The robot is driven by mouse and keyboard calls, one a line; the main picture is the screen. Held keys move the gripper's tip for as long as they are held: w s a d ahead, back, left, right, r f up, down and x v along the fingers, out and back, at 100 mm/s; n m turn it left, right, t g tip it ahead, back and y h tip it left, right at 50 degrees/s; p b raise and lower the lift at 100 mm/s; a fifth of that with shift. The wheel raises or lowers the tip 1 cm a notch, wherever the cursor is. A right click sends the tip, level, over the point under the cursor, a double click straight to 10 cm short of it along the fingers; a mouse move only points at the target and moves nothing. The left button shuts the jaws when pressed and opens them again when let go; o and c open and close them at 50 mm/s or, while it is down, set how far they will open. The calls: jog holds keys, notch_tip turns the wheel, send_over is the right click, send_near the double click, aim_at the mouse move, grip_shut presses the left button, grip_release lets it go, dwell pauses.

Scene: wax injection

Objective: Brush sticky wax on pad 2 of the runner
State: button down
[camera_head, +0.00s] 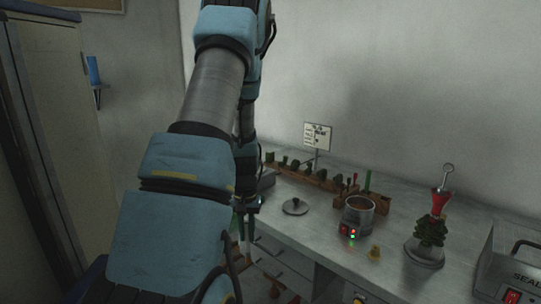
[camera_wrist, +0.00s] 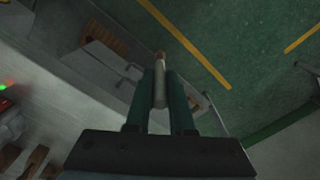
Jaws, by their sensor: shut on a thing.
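My gripper (camera_wrist: 161,100) is shut on a slim brush-like tool (camera_wrist: 159,88) with a pale handle and a brownish end. In the head view my gripper (camera_head: 246,203) is low, near the left end of the bench, and partly hidden by my arm. A grey pot (camera_head: 358,214) of brown wax stands mid-bench, with red and green lights on its front. To its right, a red upright piece (camera_head: 438,204) with a metal hook on top carries green clusters on a round base; it may be the runner. I cannot make out numbered pads.
A wooden rack (camera_head: 322,182) with several green pieces runs along the wall, before a small sign (camera_head: 317,136). A round grey lid (camera_head: 295,206) and a small yellowish piece (camera_head: 374,253) lie on the bench. A sealer box (camera_head: 512,262) stands at the right edge.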

jog(key=a, duration=0.1)
jog(key=a+f+n, duration=0.1)
jog(key=a, duration=0.1)
jog(key=shift+w+a+f, duration=0.15)
jog(key=shift+f, duration=0.1)
